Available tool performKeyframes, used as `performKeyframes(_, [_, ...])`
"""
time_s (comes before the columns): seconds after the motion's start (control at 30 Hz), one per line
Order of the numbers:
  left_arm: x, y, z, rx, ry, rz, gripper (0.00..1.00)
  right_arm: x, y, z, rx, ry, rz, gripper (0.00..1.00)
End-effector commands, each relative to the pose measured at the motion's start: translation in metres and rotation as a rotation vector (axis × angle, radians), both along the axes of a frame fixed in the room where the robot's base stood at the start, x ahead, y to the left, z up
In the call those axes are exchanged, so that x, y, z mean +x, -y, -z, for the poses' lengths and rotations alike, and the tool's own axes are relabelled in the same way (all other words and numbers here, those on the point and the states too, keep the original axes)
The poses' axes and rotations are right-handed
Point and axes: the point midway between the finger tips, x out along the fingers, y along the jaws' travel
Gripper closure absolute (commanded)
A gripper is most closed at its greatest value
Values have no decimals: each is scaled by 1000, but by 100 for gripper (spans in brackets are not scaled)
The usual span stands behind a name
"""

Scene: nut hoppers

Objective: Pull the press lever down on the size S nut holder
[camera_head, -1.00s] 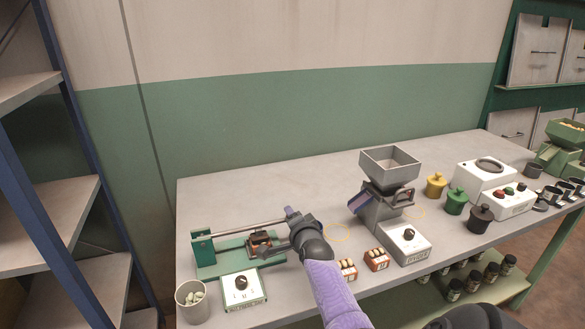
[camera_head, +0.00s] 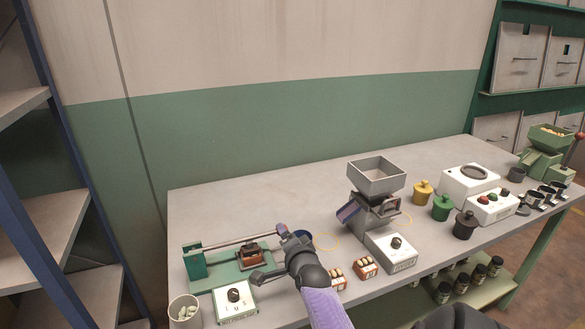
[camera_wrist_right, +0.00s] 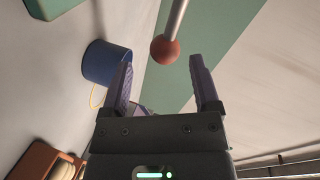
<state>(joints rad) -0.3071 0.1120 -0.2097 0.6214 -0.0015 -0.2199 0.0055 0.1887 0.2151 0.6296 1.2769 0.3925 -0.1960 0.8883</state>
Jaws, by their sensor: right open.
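The nut holder's green base (camera_head: 228,272) stands at the left front of the workbench, with a brown press block (camera_head: 249,255) on it. Its lever (camera_head: 238,241) is a thin rod running nearly level from a green post at left toward my right gripper. In the right wrist view, the lever's red ball end (camera_wrist_right: 165,50) hangs just beyond and between the fingertips, apparently not touching them. My right gripper (camera_wrist_right: 162,68) is open and empty; it also shows in the head view (camera_head: 283,233). The ball is hidden in the head view. I cannot read a size label. My left gripper is not in view.
A blue cup (camera_wrist_right: 105,63) stands close to the right gripper. A white control box (camera_head: 237,302) and a cup of pale pieces (camera_head: 184,312) stand in front. A grey hopper (camera_head: 376,176) and small brown boxes (camera_head: 365,267) are to the right. The back of the bench is clear.

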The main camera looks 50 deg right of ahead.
Motion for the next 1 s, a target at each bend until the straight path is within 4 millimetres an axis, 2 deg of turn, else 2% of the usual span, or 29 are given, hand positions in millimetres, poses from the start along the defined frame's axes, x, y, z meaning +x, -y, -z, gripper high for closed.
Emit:
performKeyframes(0.03, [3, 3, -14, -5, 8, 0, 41, -10, -7, -10, 2, 0, 1, 21])
performKeyframes(0.1, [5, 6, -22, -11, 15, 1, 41, -23, -16, -13, 1, -1, -1, 21])
performKeyframes(0.3, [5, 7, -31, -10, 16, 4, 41, -45, -31, -15, 0, -2, 0, 21])
performKeyframes(0.77, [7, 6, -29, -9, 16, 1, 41, -46, -34, -13, -7, -15, -12, 21])
performKeyframes(0.87, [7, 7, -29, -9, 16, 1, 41, -42, -69, -8, -94, -183, -181, 21])
performKeyframes(0.93, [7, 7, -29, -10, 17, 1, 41, -47, -114, 0, -206, -384, -388, 21])
performKeyframes(1.0, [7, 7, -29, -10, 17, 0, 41, -61, -158, 9, -317, -568, -588, 21])
